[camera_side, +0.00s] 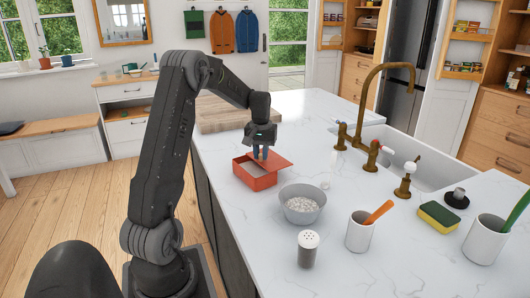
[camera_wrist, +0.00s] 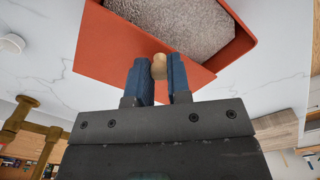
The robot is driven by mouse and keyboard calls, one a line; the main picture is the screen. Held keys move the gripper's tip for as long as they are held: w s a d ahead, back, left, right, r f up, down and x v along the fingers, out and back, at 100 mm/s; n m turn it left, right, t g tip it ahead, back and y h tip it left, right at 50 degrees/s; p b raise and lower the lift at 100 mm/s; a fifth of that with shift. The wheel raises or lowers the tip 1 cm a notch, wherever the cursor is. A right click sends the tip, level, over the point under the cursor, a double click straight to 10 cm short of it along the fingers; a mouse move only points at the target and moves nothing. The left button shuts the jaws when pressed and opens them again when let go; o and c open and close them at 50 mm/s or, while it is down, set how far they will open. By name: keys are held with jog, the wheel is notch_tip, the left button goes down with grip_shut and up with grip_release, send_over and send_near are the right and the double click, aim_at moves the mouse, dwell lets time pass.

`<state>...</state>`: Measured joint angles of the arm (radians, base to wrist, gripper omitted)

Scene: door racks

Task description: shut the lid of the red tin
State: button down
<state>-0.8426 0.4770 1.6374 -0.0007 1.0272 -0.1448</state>
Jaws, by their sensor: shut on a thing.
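The red tin (camera_side: 258,182) stands on the white counter with part of its top open. Its flat red lid (camera_side: 279,161) lies off to the far right side of the tin in the side view, leaving the near left part uncovered. In the wrist view the lid (camera_wrist: 112,48) shows beside the opening, and grey grainy contents (camera_wrist: 178,22) show inside the tin. My gripper (camera_side: 260,154) points down over the lid. In the wrist view its blue fingers (camera_wrist: 159,76) are shut on the lid's small wooden knob (camera_wrist: 159,62). The lid's underside is hidden.
A grey bowl (camera_side: 302,214) of white grains stands close in front of the tin. A shaker (camera_side: 308,250), a white cup (camera_side: 359,236) and a sponge (camera_side: 438,216) stand nearer right. A wooden board (camera_side: 230,117) lies behind.

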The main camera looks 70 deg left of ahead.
jog(key=s, duration=0.3)
jog(key=s+d, duration=0.1)
jog(key=s, duration=0.2)
jog(key=shift+d, duration=0.1)
jog(key=c, duration=1.1)
grip_release()
jog(key=shift+o, duration=0.2)
notch_tip(320, 180, up, 14)
jog(key=shift+f, duration=0.1)
